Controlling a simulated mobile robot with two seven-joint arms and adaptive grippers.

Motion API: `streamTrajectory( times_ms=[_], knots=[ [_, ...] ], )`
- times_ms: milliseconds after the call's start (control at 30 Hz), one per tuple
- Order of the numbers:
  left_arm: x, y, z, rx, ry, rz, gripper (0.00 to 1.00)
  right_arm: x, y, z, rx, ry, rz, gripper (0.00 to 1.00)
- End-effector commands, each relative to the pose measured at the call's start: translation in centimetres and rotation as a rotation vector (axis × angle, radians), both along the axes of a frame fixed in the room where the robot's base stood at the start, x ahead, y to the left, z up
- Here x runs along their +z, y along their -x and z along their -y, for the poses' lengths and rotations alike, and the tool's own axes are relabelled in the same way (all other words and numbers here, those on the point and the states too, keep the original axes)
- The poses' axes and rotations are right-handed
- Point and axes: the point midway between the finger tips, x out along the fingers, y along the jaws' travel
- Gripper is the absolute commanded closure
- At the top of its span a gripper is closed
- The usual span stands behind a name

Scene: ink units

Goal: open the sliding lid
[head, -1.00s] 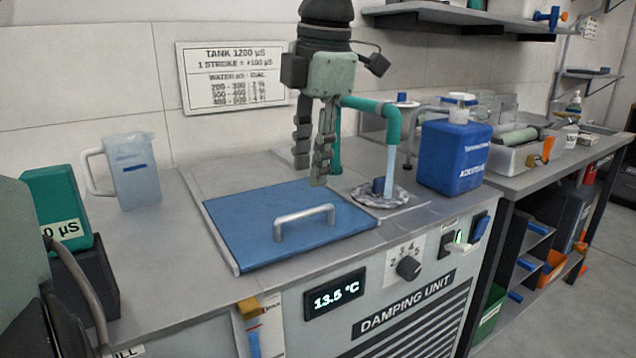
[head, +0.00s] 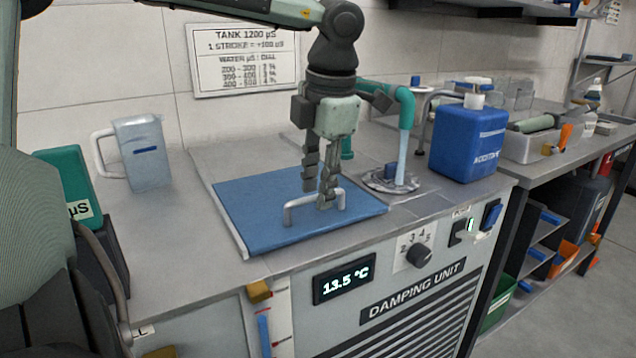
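The sliding lid (head: 262,218) is a flat blue panel set in the grey top of the damping unit, and it covers the opening beneath. A pale metal bar handle (head: 288,215) stands up from the lid. My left gripper (head: 319,198) points down at the handle's right part, its fingers apart. One finger is behind the bar and the other is near its right end. I cannot tell whether they touch the bar. My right gripper is not in view.
A blue bottle (head: 467,143) and a teal spout (head: 405,115) over a round drain (head: 390,181) stand right of the lid. A clear jug (head: 145,155) stands to the left. A dial (head: 418,254) and a temperature display (head: 343,286) are on the front panel.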

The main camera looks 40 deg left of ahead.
Motion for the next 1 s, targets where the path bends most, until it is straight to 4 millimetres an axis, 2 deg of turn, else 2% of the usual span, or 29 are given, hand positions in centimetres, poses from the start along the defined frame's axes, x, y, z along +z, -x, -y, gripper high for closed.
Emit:
streamTrajectory(
  times_ms=[33, 267, 767, 867, 1000],
  knots=[
    [0.0, 0.0, 0.0, 0.0, 0.0, 0.0, 0.72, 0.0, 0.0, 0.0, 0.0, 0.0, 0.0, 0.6],
    [0.0, 0.0, 0.0, 0.0, 0.0, 0.0, 1.0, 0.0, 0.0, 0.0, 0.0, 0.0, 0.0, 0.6],
    [0.1, -0.1, -0.4, 0.001, 0.0, 0.001, 1.0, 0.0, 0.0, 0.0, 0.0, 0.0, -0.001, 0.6],
    [0.1, -0.4, -1.4, 0.003, -0.001, 0.002, 1.0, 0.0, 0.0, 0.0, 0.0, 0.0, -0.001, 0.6],
    [0.2, -1.2, -4.2, 0.006, 0.001, 0.002, 1.0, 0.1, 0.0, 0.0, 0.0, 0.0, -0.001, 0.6]
  ],
)
